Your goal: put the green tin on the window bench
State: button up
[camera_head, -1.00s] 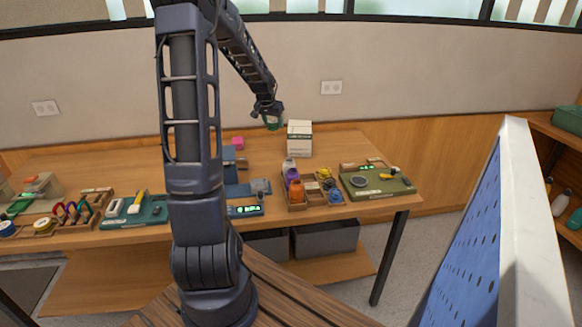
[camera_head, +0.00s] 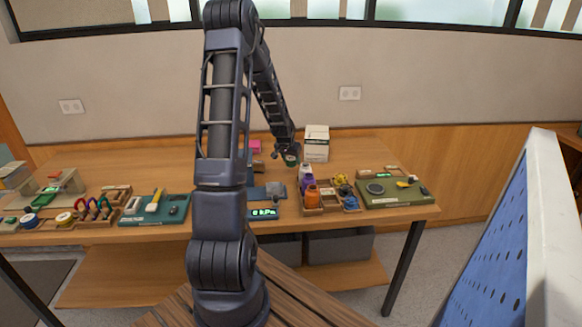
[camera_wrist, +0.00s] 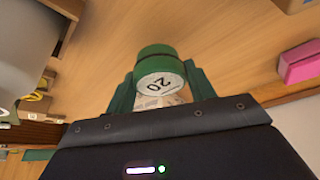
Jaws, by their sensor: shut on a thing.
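The green tin (camera_wrist: 160,64) is between the fingers of my gripper (camera_wrist: 160,84) in the wrist view. It has a green rim and a pale round face marked "20". My gripper is shut on it. In the head view my gripper (camera_head: 290,153) is over the back part of the wooden table, left of a white box, and the green tin (camera_head: 291,161) shows small at its tip. Whether the tin touches the tabletop is hard to tell. I cannot pick out which surface is the window bench.
The wooden table (camera_head: 130,163) carries a white box (camera_head: 316,148), a pink block (camera_head: 254,146), a divided tray of bottles (camera_head: 316,211), a green board (camera_head: 395,200) and several tools at its front. A blue perforated panel (camera_head: 490,250) stands at the right. Bare tabletop lies at the back left.

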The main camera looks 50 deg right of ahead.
aim_at(291, 166)
jog(key=shift+f, duration=1.85)
jog(key=shift+f, duration=0.1)
jog(key=o, duration=1)
